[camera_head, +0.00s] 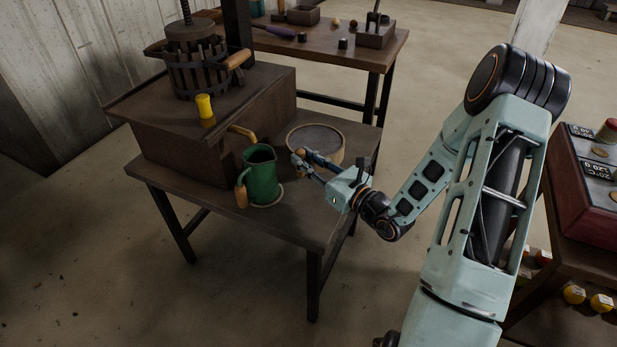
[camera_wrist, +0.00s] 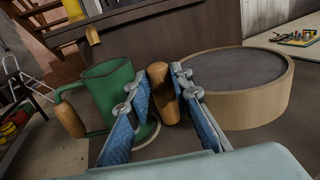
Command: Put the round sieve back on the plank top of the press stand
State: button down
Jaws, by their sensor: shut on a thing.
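The round sieve (camera_head: 331,145), with a pale wooden rim and dark mesh, sits on the low table (camera_head: 305,218) to the right of the press stand. It also shows at the right of the wrist view (camera_wrist: 250,105). My gripper (camera_head: 303,160) is low over the table at the sieve's left side. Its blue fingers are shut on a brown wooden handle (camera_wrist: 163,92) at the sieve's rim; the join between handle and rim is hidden. The press stand (camera_head: 175,145) has a plank top (camera_head: 250,91) above the sieve's level.
A green jug (camera_head: 261,177) stands on a round coaster (camera_head: 268,202), close left of my gripper. The slatted press (camera_head: 195,68) and a yellow piece (camera_head: 205,108) stand on the plank top. Its right part is clear. A wooden-handled lever (camera_head: 241,132) projects from the stand.

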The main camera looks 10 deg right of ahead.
notch_tip(320, 180, down, 5)
jog(key=shift+f+b, duration=0.1)
jog(key=shift+b, duration=0.75)
jog(key=c, duration=1.7)
grip_release()
jog(key=p+v, duration=0.2)
jog(key=v, duration=1)
jog(key=shift+s+p, duration=0.1)
jog(key=shift+p, duration=0.3)
jog(key=shift+a, duration=0.1)
